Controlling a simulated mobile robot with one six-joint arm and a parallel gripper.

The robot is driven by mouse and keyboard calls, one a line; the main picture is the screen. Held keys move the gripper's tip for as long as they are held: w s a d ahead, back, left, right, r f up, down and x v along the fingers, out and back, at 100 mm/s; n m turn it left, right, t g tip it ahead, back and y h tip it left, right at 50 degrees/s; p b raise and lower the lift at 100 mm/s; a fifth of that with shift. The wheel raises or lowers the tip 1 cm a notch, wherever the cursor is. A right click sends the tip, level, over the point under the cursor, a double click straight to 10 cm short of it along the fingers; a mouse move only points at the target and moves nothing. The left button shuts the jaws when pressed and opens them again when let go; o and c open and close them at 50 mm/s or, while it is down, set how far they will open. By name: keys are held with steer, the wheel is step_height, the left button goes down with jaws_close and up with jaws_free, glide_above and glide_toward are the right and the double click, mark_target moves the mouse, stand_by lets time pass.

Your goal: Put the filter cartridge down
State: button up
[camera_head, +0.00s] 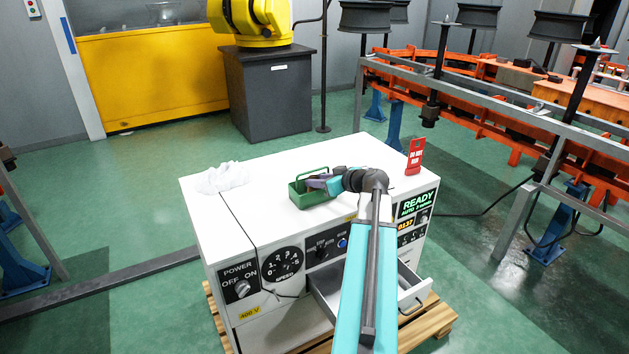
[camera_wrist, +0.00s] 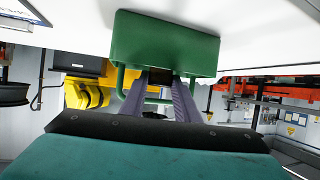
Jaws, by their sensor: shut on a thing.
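My gripper (camera_head: 320,182) reaches from the right over the green caddy (camera_head: 304,201) on top of the white cabinet. In the wrist view, its two purple-grey fingers (camera_wrist: 160,84) point at the caddy (camera_wrist: 165,42), close together. A small dark piece (camera_wrist: 160,77) shows between the fingertips; I take it to be the filter cartridge, shut in my gripper. It is mostly hidden, and its shape cannot be made out. It is at the caddy's opening, below the handle; whether it touches the caddy cannot be told.
The white cabinet (camera_head: 353,150) has a crumpled white cloth (camera_head: 222,178) at the left of its top and a red sign (camera_head: 414,156) at the right. An open drawer (camera_head: 408,290) juts from its front. The top's back middle is clear.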

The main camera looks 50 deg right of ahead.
steer(key=shift+w+r+g, duration=0.15)
steer(key=shift+w+g, duration=0.15)
steer(key=shift+g, duration=0.1)
steer(key=shift+f+p, duration=0.3)
steer(key=shift+f, duration=0.1)
steer(key=shift+f, duration=0.2)
steer(key=o, duration=1)
steer(key=shift+r, duration=0.1)
steer(key=shift+r, duration=0.1)
steer(key=v, duration=1.2)
steer(key=shift+d+r+b, duration=0.1)
steer(key=shift+b, duration=0.3)
